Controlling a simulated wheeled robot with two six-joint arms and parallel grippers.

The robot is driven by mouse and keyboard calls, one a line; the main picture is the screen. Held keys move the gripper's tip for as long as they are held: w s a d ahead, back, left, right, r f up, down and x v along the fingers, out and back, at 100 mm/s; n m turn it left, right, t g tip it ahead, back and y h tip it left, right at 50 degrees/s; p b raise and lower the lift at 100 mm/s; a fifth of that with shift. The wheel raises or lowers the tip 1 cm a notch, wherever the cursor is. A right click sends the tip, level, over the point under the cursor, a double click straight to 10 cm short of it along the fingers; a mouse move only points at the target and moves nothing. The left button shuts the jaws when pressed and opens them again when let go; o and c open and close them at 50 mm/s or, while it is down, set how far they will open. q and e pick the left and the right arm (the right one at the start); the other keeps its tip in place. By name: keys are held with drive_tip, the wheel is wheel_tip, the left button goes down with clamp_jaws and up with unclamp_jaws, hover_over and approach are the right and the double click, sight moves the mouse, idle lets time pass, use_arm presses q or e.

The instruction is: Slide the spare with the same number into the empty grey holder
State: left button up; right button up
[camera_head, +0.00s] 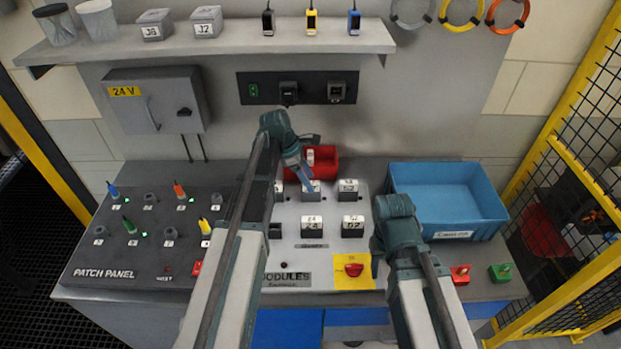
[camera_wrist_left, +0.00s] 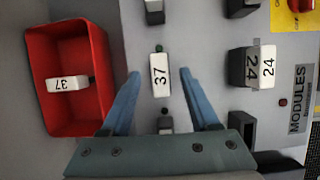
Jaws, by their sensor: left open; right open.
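A white module marked 37 (camera_wrist_left: 160,76) stands on the grey panel. My left gripper (camera_wrist_left: 159,73) is open, with one blue finger on either side of it and gaps showing; in the head view my left gripper (camera_head: 306,180) is over the same module. Another module marked 37 lies in the red bin (camera_wrist_left: 66,26), its number upside down in the wrist view. A grey holder with a dark empty slot (camera_wrist_left: 241,130) is beside the module marked 24 (camera_wrist_left: 266,66); in the head view the arm partly hides that holder (camera_head: 277,231). My right gripper (camera_head: 378,258) is open and empty over the panel's right side.
A module marked 07 (camera_head: 353,222) stands right of the 24. A blue crate (camera_head: 447,212) stands at right, and a red knob on a yellow plate (camera_head: 353,283) is near the front. The patch panel (camera_head: 120,255) with upright plugs fills the left side.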

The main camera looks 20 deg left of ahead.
use_arm(q)
drive_tip(key=p+v, duration=0.9)
drive_tip(key=v, duration=0.2)
drive_tip(key=shift+r+p, duration=0.3)
drive_tip(key=shift+p, duration=0.1)
use_arm(e)
wheel_tip(320, 180, up, 11)
drive_tip(key=shift+f, duration=0.15)
use_arm(q)
drive_tip(key=shift+s+f, duration=0.1)
